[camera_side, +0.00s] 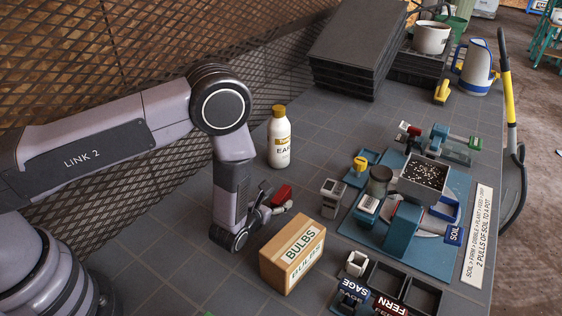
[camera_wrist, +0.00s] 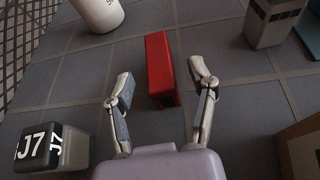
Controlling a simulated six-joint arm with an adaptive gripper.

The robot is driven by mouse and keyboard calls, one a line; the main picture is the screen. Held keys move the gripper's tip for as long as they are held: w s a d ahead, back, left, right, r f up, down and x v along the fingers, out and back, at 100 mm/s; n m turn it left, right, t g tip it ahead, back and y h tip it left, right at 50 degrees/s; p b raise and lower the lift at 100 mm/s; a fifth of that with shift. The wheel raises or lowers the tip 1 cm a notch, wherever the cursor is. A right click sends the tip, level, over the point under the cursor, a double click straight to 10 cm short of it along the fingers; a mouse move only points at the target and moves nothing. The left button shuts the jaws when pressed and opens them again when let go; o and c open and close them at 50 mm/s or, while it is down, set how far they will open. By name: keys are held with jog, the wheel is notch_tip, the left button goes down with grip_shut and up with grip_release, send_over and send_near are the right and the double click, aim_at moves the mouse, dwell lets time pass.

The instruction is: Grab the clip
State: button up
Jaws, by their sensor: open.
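A red block-like piece (camera_wrist: 161,68), which looks like the clip, stands on the grey tiled table in the wrist view. The same red piece (camera_side: 282,192) shows small in the side view, partly hidden by my gripper. My gripper (camera_wrist: 158,84) is open, with one finger on each side of the near part of the red piece. Gaps show between the fingers and the piece. In the side view my gripper (camera_side: 272,204) is low over the table, left of and behind the bulbs box. Whether its fingers touch the table is unclear.
A cardboard bulbs box (camera_side: 293,254) stands close in front. A white bottle (camera_side: 279,145) stands behind, and a small grey box (camera_side: 332,198) stands to the right. Further right is the soil station (camera_side: 405,225) with pots and trays. Table left of the bottle is clear.

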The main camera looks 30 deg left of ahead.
aim_at(284, 194)
jog(key=x, duration=0.5)
jog(key=c, duration=0.9)
